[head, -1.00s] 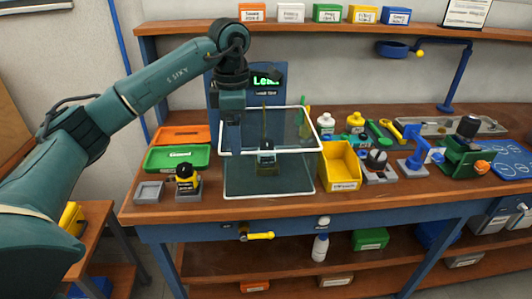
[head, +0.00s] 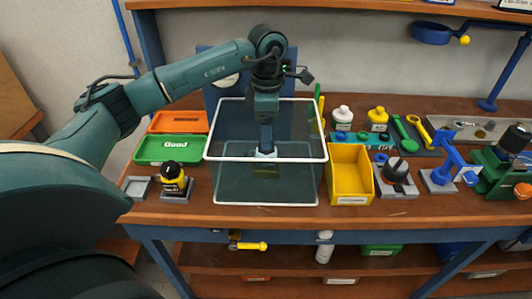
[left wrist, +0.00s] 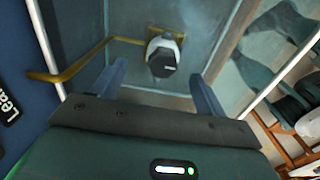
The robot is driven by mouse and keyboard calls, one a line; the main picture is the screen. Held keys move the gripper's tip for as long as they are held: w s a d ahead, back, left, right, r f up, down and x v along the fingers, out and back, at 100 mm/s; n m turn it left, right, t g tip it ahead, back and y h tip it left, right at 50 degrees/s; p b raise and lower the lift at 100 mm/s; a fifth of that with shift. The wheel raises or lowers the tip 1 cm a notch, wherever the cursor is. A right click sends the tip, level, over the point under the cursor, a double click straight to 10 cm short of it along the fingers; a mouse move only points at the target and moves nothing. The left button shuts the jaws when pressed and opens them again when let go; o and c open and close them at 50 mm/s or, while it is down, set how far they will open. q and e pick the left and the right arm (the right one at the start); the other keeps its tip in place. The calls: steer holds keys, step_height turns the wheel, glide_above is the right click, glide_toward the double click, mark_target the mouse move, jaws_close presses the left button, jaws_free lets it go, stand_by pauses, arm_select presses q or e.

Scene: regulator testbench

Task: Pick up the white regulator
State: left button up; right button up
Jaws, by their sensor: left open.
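The white regulator (left wrist: 167,45) has a white body and a black knob. It sits in the clear white-rimmed tank (head: 215,158) on a brass-coloured fitting, with a brass pipe (left wrist: 95,60) beside it. In the head view only a bit of its white body (head: 265,153) shows below my gripper. My left gripper (head: 266,143) points down inside the tank, just above the regulator. In the left wrist view my left gripper (left wrist: 158,72) is open, with one finger on each side of the knob's near end. No contact is visible. My right gripper is out of view.
The tank's raised rim (head: 265,159) surrounds my left gripper. A yellow bin (head: 350,178) stands close on the right. The green tray (head: 170,149) and a yellow-and-black regulator (head: 174,183) are on the left. A blue panel (head: 215,90) stands behind.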

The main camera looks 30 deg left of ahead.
mark_target(261, 155)
arm_select(q)
steer(key=shift+s+f+p, duration=0.15)
steer(key=shift+f+p, duration=0.25)
steer(key=shift+f, duration=1.25)
steer(key=shift+s+f+p, duration=0.15)
steer(key=shift+f+p, duration=0.25)
steer(key=shift+f, duration=1.2)
steer(key=shift+r, duration=0.1)
steer(key=c, duration=1.4)
